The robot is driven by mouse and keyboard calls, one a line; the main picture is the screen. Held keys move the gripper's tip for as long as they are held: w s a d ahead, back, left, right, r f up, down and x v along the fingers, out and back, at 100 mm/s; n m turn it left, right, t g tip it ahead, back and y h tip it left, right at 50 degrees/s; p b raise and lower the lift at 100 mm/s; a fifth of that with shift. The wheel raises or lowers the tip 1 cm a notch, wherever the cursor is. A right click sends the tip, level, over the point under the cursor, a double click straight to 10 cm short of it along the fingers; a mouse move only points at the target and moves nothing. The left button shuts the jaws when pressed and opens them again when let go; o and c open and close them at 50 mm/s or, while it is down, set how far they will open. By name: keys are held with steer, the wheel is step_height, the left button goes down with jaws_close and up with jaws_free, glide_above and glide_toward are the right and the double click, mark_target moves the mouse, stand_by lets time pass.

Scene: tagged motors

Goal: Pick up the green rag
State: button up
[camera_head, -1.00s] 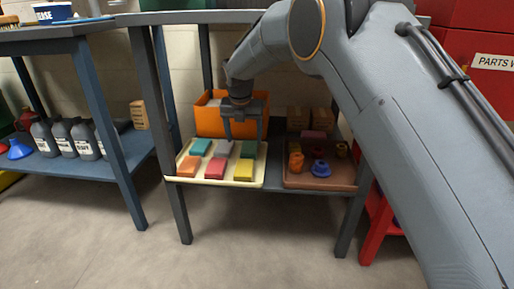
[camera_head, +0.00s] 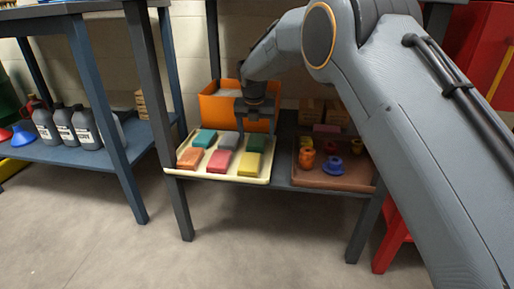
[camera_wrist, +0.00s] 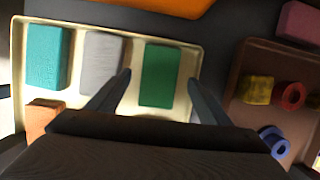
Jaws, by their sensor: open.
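The green rag (camera_wrist: 161,75) is a folded block lying in the back right corner of a cream tray (camera_wrist: 188,62). In the head view the green rag (camera_head: 256,143) sits on the same tray (camera_head: 262,176) on the lower shelf. My gripper (camera_wrist: 158,85) is open, with its fingers on either side of the green rag in the wrist view. In the head view my gripper (camera_head: 256,128) is just over the rag, pointing down. I cannot tell its exact height above the rag. Nothing is held between the fingers.
Beside it on the tray lie a grey rag (camera_wrist: 101,62), a teal rag (camera_wrist: 48,57) and an orange one (camera_wrist: 43,116). An orange bin (camera_head: 222,108) stands behind. A brown tray (camera_head: 310,180) with small parts is to the right. Shelf legs (camera_head: 181,209) stand in front.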

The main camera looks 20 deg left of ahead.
mark_target(256, 141)
steer(key=shift+b+x, duration=0.35)
steer(key=shift+x, duration=0.65)
steer(key=shift+s+a+r, duration=0.1)
steer(key=c, duration=1.1)
steer(key=shift+s+r+p, duration=0.1)
steer(key=shift+r+p, duration=0.05)
steer(key=shift+p, duration=0.2)
steer(key=shift+c, duration=0.2)
steer(key=shift+s+r+p, duration=0.15)
steer(key=shift+r+p, duration=0.3)
steer(key=shift+p, duration=0.15)
step_height(256, 141, up, 6)
steer(key=p, duration=0.3)
steer(key=shift+s+r, duration=0.1)
steer(key=s+d+p, duration=0.2)
steer(key=s+p, duration=0.1)
steer(key=s, duration=0.6)
steer(key=s+d+p, duration=0.2)
steer(key=s+p, duration=0.2)
steer(key=s, duration=0.5)
steer(key=shift+s+d+f, duration=0.25)
steer(key=shift+s+d, duration=0.1)
steer(key=shift+s, duration=0.05)
